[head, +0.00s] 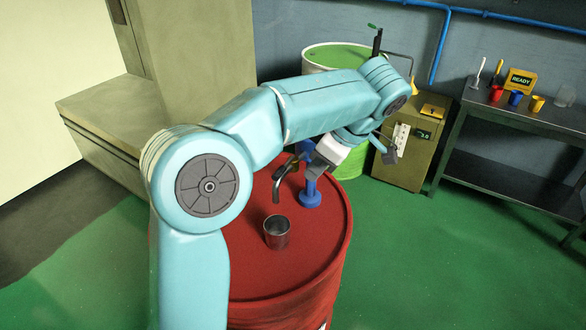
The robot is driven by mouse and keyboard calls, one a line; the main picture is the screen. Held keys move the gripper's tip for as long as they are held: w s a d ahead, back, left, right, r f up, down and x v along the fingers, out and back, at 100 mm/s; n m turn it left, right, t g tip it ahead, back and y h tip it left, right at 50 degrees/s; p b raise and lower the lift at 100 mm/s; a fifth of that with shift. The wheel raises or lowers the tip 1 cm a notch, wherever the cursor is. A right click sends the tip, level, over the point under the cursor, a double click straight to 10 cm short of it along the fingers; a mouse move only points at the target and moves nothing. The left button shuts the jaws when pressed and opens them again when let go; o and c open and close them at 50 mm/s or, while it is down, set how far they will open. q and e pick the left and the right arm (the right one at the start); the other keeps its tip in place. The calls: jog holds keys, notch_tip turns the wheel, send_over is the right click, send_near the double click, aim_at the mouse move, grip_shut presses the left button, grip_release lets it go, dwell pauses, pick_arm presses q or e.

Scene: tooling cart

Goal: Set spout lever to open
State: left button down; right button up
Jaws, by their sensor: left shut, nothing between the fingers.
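A red drum (310,255) stands in the middle, with a blue post (311,190) on its lid. A curved dark metal spout (279,183) reaches out to the left of the post and bends down. A metal cup (276,232) stands on the lid below the spout. My left gripper (312,170) is shut and empty, beside the top of the post and the spout's base. It and my white wrist partly hide the post's top. I cannot tell the spout lever apart there, nor whether the gripper touches it. My right gripper is out of view.
A green drum (350,163) with a white-rimmed lid stands behind my arm. To its right are a tan cabinet (408,165) and a dark metal table (520,120) with several small cups and a yellow READY sign (521,80). Green floor lies free at front right.

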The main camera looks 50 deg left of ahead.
aim_at(280, 173)
pick_arm(q)
jog(key=a, duration=0.1)
jog(key=s+a+f, duration=0.1)
jog(key=a, duration=0.1)
jog(key=a+f+p, duration=0.1)
jog(key=shift+s+a+f, duration=0.1)
jog(key=shift+s+a, duration=0.25)
jog(key=shift+s+a, duration=0.1)
jog(key=shift+s+a, duration=0.15)
jog(key=shift+a, duration=0.05)
jog(key=shift+s+a+b, duration=0.2)
jog(key=shift+a+b, duration=0.1)
jog(key=shift+b, duration=0.1)
jog(key=shift+a, duration=0.1)
jog(key=shift+s, duration=0.1)
